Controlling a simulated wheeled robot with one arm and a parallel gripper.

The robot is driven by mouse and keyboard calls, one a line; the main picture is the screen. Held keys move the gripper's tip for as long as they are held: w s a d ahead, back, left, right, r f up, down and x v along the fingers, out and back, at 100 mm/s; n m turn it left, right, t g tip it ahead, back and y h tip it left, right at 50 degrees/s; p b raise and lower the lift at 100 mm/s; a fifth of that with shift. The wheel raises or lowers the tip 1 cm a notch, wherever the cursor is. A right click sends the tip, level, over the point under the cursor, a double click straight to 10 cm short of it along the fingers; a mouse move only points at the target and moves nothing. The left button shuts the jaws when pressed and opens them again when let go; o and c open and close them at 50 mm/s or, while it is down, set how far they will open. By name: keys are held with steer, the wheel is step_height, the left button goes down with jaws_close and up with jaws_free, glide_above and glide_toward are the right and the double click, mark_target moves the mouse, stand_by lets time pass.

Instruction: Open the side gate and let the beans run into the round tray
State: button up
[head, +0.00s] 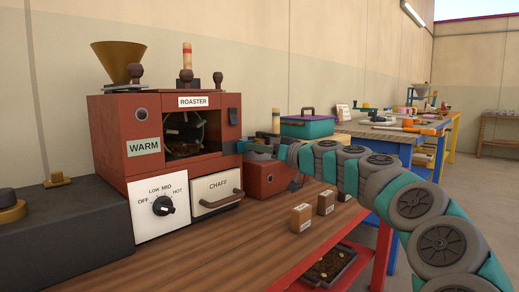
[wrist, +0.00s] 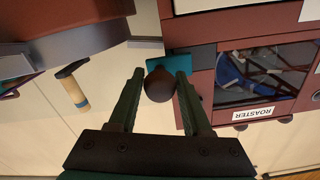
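The red roaster (head: 112,128) stands on the wooden bench, with a dark opening in its front. In the wrist view a dark round knob (wrist: 159,86) in front of a teal plate (wrist: 195,62) lies between the fingers of my gripper (wrist: 160,80). Narrow gaps seem to show beside the knob, so the fingers look open around it. In the head view my gripper (head: 250,149) is at the roaster's right side, its fingertips unclear.
A wooden handle (wrist: 74,90) stands near my gripper. The chaff drawer (head: 214,194) and heat dial (head: 163,206) are on the roaster's front. Two small labelled blocks (head: 301,218) (head: 326,202) stand on the bench. A dark bin (head: 331,265) is below, and a green box (head: 306,126) behind.

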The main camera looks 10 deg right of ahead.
jaws_close()
stand_by(1.0)
